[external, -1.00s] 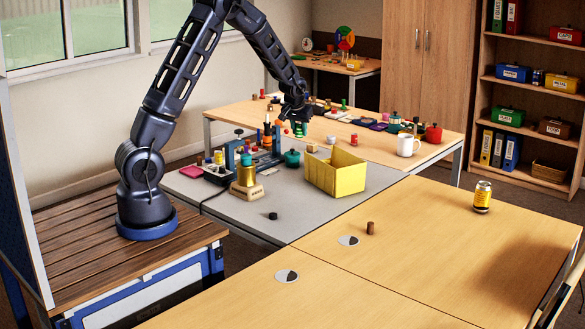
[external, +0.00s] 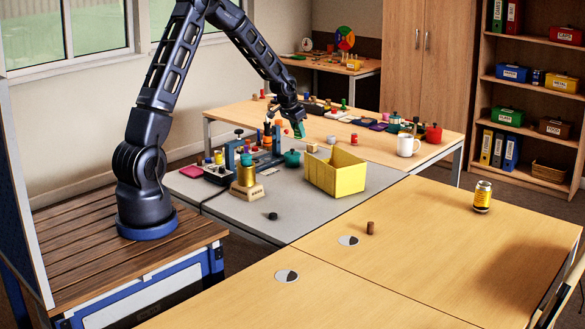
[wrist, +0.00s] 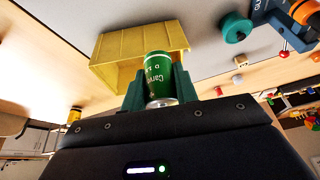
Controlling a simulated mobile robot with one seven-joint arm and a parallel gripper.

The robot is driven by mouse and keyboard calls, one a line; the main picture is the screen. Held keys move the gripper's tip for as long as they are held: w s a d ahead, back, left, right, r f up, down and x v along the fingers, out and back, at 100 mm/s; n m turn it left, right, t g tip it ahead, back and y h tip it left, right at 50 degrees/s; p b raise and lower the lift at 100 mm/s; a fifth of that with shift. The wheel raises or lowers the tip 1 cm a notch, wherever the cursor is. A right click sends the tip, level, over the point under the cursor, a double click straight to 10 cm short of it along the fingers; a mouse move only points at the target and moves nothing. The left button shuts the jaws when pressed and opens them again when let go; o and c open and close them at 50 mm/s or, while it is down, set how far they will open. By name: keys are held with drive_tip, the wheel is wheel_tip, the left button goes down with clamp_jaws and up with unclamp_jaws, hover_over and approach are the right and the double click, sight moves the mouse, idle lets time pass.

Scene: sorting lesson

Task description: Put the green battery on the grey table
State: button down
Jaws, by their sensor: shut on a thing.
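The green battery (wrist: 158,75) is a green cylinder with pale lettering, held between the fingers of my gripper (wrist: 160,90) in the wrist view. In the external view my gripper (external: 298,130) is shut above the far part of the grey table, and the battery is hard to make out there. The grey table (external: 232,212) has a bare stretch at its front, with a small black knob-like piece (external: 272,216) on it. The yellow bin (external: 338,172) stands on the grey table's right part, and it also shows behind the battery in the wrist view (wrist: 115,50).
A gold canister on a wooden block (external: 246,180), a blue clamp frame (external: 232,155) and a teal pot (external: 292,158) crowd the grey table's left and back. A white mug (external: 407,145) stands on the wooden table behind. Wooden tables in front are mostly clear.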

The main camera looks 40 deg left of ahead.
drive_tip(key=shift+r+m, duration=0.2)
drive_tip(key=shift+m, duration=0.2)
drive_tip(key=shift+w+a, duration=0.15)
drive_tip(key=shift+a, duration=0.2)
drive_tip(key=a+f+n+y, duration=0.15)
drive_tip(key=a+f, duration=0.35)
drive_tip(key=a, duration=0.9)
drive_tip(key=a+f+n+t, duration=0.1)
drive_tip(key=a+f+n, duration=0.25)
drive_tip(key=a, duration=1.15)
drive_tip(key=a+f+n+y, duration=0.15)
drive_tip(key=a+f, duration=0.45)
drive_tip(key=a, duration=0.8)
drive_tip(key=shift+h, duration=0.3)
drive_tip(key=shift+w+a+f, duration=0.1)
drive_tip(key=shift+w+f, duration=0.15)
drive_tip(key=shift+f, duration=1.3)
drive_tip(key=shift+w+f, duration=0.2)
drive_tip(key=shift+f, duration=1.3)
drive_tip(key=shift+f, duration=0.4)
drive_tip(key=c, duration=1)
unclamp_jaws()
